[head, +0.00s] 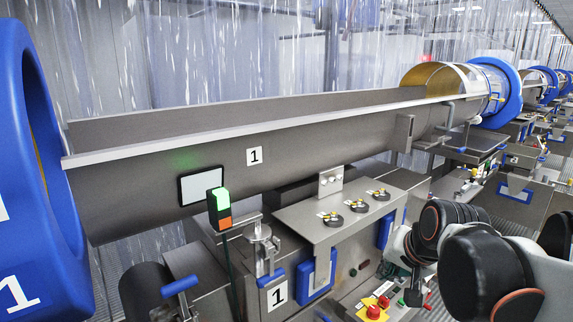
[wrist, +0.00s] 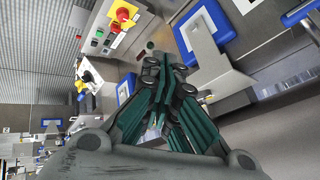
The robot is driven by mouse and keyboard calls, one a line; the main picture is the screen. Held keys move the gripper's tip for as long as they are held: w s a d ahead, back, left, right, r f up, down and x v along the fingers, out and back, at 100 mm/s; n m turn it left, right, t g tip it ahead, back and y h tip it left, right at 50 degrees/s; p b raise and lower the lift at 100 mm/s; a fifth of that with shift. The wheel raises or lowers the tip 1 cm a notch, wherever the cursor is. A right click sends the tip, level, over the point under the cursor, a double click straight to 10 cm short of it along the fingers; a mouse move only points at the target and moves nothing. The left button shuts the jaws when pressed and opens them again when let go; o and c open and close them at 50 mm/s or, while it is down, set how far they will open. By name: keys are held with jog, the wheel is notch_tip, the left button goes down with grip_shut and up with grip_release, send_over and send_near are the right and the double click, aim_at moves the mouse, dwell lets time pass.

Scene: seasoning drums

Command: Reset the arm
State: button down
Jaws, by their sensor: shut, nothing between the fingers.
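My arm (head: 485,255) is folded at the lower right of the head view, in front of the machine. My gripper (wrist: 163,78) shows in the middle of the wrist view, with its dark green fingers drawn together and nothing between them. It is apart from the steel panels and blue-framed parts behind it. In the head view the gripper is mostly hidden by the arm links.
A long steel trough (head: 330,135) marked 1 runs between blue drum rings. A shelf with black knobs (head: 355,205) juts out below it. A red stop button on a yellow box (head: 374,310) sits low near my arm; a red knob (wrist: 122,15) shows in the wrist view.

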jog(key=s+f+n, duration=0.1)
jog(key=s+n, duration=0.2)
jog(key=s, duration=0.5)
jog(key=s+a+f+n, duration=0.1)
jog(key=s+f+n, duration=0.1)
jog(key=s, duration=0.6)
jog(key=shift+s+a+f+n+h+b, duration=0.15)
jog(key=shift+s+f+n+h+b, duration=0.15)
jog(key=shift+n+h+b, duration=0.15)
